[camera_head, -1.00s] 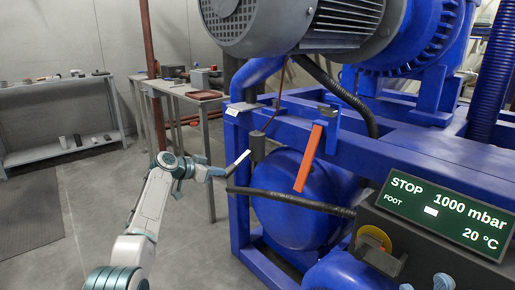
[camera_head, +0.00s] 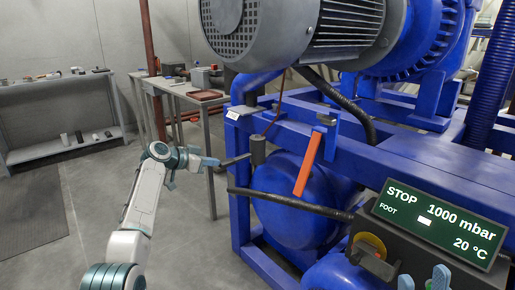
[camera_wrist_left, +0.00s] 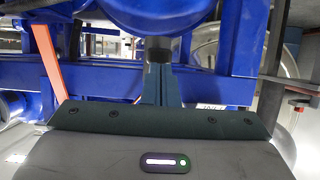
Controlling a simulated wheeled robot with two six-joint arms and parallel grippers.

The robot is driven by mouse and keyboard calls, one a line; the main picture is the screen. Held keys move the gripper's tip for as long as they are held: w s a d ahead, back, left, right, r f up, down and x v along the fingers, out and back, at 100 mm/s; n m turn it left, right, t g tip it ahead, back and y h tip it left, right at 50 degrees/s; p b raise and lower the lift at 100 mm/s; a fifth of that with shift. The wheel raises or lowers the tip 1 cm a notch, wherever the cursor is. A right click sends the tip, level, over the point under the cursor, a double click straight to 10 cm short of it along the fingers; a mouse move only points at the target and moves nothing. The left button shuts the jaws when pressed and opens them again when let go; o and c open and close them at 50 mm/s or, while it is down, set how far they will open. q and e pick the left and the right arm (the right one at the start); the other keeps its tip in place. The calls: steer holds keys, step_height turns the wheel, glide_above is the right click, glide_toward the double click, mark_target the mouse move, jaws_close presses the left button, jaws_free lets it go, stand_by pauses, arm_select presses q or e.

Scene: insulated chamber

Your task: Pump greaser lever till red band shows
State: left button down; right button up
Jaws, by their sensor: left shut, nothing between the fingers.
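The greaser (camera_head: 258,151) is a small dark grey upright cylinder on the blue frame's left corner. Its thin dark lever (camera_head: 236,160) points left from it, nearly level and sloping slightly down. My left gripper (camera_head: 213,162) is shut and empty, at or very near the lever's outer end; contact cannot be told. In the left wrist view, its fingers (camera_wrist_left: 160,85) are together, with a dark round part (camera_wrist_left: 158,48) just beyond the tips. No red band can be made out on the greaser. My right gripper (camera_head: 423,281) shows only two separated bluish fingertips at the bottom edge.
An orange-red bar (camera_head: 308,163) slants down on the frame right of the greaser; it also shows in the wrist view (camera_wrist_left: 47,55). A black hose (camera_head: 290,203) runs below. A control box display (camera_head: 440,222) stands at right. Grey floor (camera_head: 100,210) is clear at left.

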stand_by(0.6)
arm_select(q)
step_height(320, 180, down, 6)
steer(key=w+d+b, duration=0.1)
steer(key=b, duration=0.4)
steer(key=shift+d, duration=0.4)
stand_by(0.4)
steer(key=shift+r, duration=0.15)
steer(key=r+p, duration=0.1)
steer(key=r, duration=0.1)
steer(key=a+r+p, duration=0.1)
steer(key=p, duration=0.1)
steer(key=s+a+r+p, duration=0.1)
steer(key=r, duration=0.1)
steer(key=shift+r+p, duration=0.3)
steer(key=shift+p, duration=0.1)
steer(key=shift+d+f, duration=0.1)
stand_by(0.5)
